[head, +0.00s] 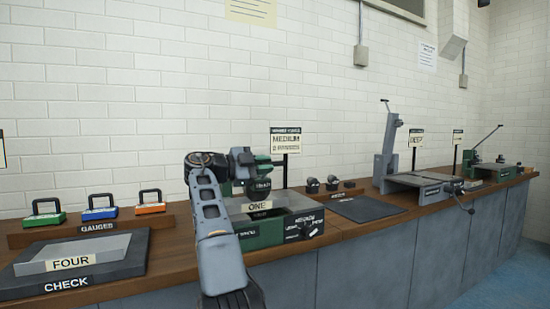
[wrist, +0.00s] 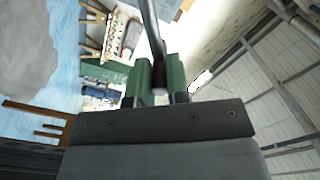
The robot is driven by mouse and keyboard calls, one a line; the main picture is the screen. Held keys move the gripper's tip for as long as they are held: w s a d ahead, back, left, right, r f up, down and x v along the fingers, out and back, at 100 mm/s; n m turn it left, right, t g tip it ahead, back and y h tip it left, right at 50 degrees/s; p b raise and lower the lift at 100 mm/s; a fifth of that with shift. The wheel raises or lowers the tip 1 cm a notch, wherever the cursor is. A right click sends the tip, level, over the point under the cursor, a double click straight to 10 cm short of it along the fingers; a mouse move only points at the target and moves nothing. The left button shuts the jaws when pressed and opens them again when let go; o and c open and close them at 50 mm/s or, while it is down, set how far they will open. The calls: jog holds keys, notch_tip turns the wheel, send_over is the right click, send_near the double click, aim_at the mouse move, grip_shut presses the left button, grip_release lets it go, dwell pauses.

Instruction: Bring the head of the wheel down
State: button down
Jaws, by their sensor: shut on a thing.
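The nearest machine (head: 262,232) stands on the bench, with a green base, a grey table, a front knob and "ONE" on a plate. A dark round part (head: 258,186) shows above its table and may be the wheel head; my arm covers much of it. My gripper (wrist: 158,88) has green fingers and is shut on a dark bar, likely the lever (wrist: 151,35), which runs up out of the wrist view. In the head view the gripper is near the dark part, mostly hidden behind my arm, so the lever's angle cannot be told.
A sign reading "MEDIUM" (head: 286,139) stands behind the machine. Gauges (head: 98,207) and a plate marked "FOUR" (head: 74,263) lie left. Small dark wheels (head: 313,185) and a dark mat (head: 367,209) lie right. A grey machine (head: 389,145) with a raised lever stands further right.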

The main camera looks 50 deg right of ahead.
jog(key=shift+f, duration=0.4)
jog(key=shift+w+f, duration=0.1)
jog(key=shift+f, duration=0.05)
jog(key=c, duration=1.1)
grip_release()
jog(key=shift+r, duration=0.2)
jog(key=shift+a, duration=0.15)
jog(key=p+v, duration=0.2)
jog(key=v, duration=1.1)
jog(key=shift+a+p, duration=0.25)
jog(key=shift+p, duration=0.1)
